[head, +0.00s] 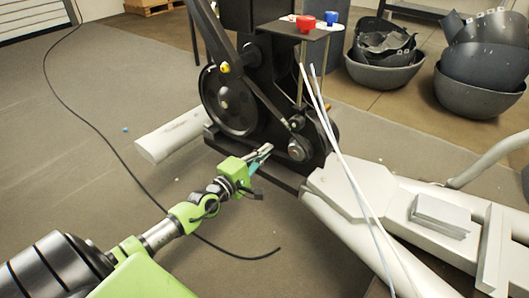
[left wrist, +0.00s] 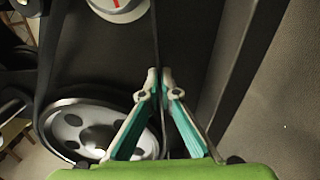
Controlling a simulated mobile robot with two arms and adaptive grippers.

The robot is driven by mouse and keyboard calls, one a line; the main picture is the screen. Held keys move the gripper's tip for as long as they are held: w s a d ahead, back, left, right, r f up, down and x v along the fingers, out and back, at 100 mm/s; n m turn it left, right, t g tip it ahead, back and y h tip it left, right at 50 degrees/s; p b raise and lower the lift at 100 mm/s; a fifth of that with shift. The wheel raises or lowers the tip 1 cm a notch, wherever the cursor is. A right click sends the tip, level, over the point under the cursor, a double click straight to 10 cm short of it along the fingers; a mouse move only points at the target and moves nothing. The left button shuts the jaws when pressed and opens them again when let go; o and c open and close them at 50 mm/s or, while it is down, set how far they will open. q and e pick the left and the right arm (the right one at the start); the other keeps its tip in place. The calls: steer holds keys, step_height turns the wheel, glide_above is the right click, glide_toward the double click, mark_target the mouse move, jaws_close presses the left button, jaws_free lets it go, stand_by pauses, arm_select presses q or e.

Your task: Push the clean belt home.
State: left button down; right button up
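The elliptical's black drive housing (head: 262,75) stands upright in the head view, with a large dark wheel (head: 228,100) on its left and a smaller pulley (head: 298,149) at lower right. In the left wrist view a thin black belt (left wrist: 156,35) runs down, edge-on, beside a silver wheel with round holes (left wrist: 97,130). My left gripper (head: 266,150) is low in front of the housing, left of the small pulley. Its teal-padded fingers (left wrist: 159,76) close at the tips around the belt. How far the belt sits on the wheel is unclear. My right gripper is out of view.
A small stand (head: 298,31) holding red and blue knob-like items is above the housing. Long white rods (head: 345,165) and a pale frame (head: 400,210) fill the right. A black cable (head: 75,118) lies on the floor. Grey bins (head: 385,70) stand behind. Left floor is mostly clear.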

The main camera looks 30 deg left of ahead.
arm_select(q)
steer(key=shift+w, duration=0.15)
steer(key=c, duration=2.2)
jaws_free()
steer(key=shift+s, duration=0.35)
steer(key=s, duration=0.7)
steer(key=s+a, duration=0.1)
steer(key=s, duration=0.3)
steer(key=shift+s, duration=0.15)
